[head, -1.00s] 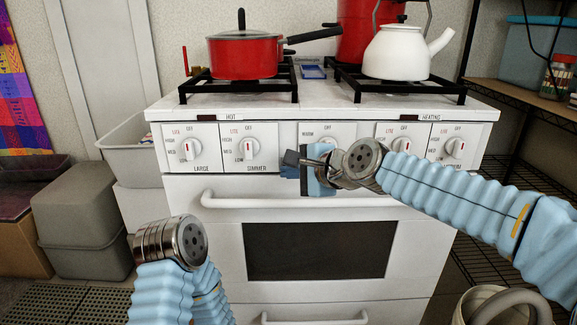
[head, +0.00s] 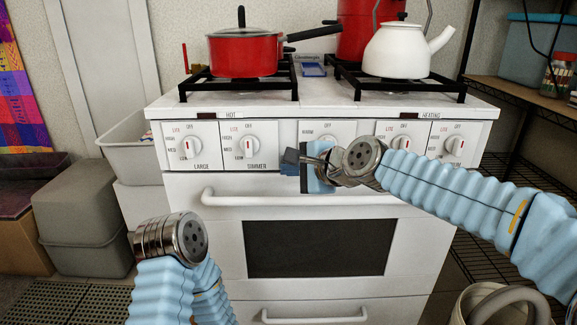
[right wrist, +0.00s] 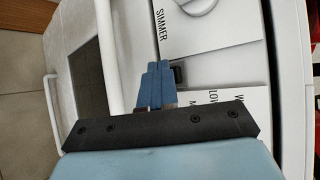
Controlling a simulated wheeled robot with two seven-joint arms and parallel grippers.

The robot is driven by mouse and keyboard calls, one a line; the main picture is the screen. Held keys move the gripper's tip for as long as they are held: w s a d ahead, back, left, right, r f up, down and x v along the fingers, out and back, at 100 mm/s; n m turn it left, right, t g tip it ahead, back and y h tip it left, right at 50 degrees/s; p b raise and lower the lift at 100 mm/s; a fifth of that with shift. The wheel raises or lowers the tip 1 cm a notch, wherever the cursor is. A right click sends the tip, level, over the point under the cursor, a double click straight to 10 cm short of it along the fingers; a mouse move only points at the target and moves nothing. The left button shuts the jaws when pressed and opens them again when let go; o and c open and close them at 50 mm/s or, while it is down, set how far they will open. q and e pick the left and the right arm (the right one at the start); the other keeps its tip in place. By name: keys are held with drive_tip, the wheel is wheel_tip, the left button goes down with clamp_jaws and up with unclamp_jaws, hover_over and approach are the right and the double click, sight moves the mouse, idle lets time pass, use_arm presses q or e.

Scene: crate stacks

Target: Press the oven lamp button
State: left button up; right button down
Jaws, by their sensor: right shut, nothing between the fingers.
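The white stove (head: 222,232) stands in front of me with a row of knobs on its front panel. A small dark button (right wrist: 180,73) shows in the right wrist view, on the white panel between the SIMMER label and another label plate. My right gripper (head: 291,160) is shut and empty, in front of the panel's middle, and hides the button in the head view. In the right wrist view its blue fingertips (right wrist: 158,68) are beside the button; I cannot tell whether they touch it. My left gripper is out of view; only its arm shows at lower left.
The oven handle (head: 300,201) runs just below my right gripper. A red pot (head: 240,57) and a white kettle (head: 395,52) stand on the burners. Grey bins (head: 82,215) are at left, a wire shelf (head: 530,90) at right.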

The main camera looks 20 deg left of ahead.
drive_tip(key=shift+s+d, duration=0.15)
drive_tip(key=shift+s, duration=0.35)
drive_tip(key=shift+s, duration=0.1)
drive_tip(key=s, duration=0.2)
drive_tip(key=s+d, duration=0.1)
drive_tip(key=s, duration=0.2)
drive_tip(key=shift+s+d, duration=0.3)
drive_tip(key=shift+d, duration=0.05)
